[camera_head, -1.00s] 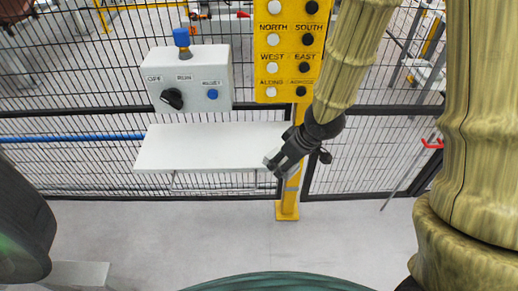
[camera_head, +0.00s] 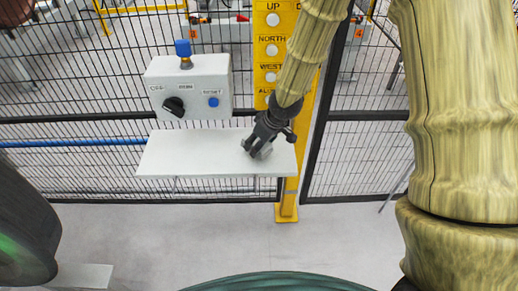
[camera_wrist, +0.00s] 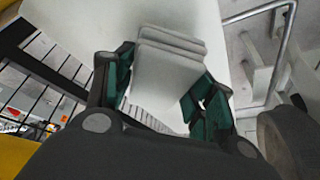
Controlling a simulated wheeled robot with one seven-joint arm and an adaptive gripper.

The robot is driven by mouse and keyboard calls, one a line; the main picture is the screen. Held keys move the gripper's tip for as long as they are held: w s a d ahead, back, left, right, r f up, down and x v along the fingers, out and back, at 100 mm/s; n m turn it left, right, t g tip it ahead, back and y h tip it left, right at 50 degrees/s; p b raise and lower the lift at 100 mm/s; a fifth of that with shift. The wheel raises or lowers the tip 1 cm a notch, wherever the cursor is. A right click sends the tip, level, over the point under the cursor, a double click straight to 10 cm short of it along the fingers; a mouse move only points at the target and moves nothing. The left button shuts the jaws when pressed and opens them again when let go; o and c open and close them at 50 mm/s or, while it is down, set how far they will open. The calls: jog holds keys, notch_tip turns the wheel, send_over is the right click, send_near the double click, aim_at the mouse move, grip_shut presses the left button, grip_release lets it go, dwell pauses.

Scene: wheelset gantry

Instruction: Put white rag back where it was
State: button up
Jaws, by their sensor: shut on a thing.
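The white rag (camera_wrist: 165,75) is a folded, light grey-white stack between the green-padded fingers of my gripper (camera_wrist: 160,95) in the wrist view. My gripper is shut on it. In the head view my gripper (camera_head: 257,148) is over the right part of the white shelf (camera_head: 185,155), which is fixed to the mesh fence. The rag is hard to make out there against the gripper and shelf. I cannot tell whether the rag touches the shelf.
A grey control box (camera_head: 205,68) with a black knob and blue buttons is above the shelf. A yellow post (camera_head: 289,195) with a button panel (camera_head: 272,60) stands at the shelf's right end. Mesh fence (camera_head: 75,165) is behind. The shelf's left part is bare.

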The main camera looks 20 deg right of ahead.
jog(key=shift+w+f, duration=0.1)
jog(key=shift+f, duration=1.7)
jog(key=shift+s+f, duration=0.25)
jog(key=shift+f, duration=0.25)
jog(key=o, duration=0.9)
jog(key=shift+o, duration=0.8)
jog(key=shift+w+f, duration=0.15)
jog(key=shift+f, duration=0.05)
jog(key=shift+r, duration=0.15)
jog(key=shift+r, duration=0.15)
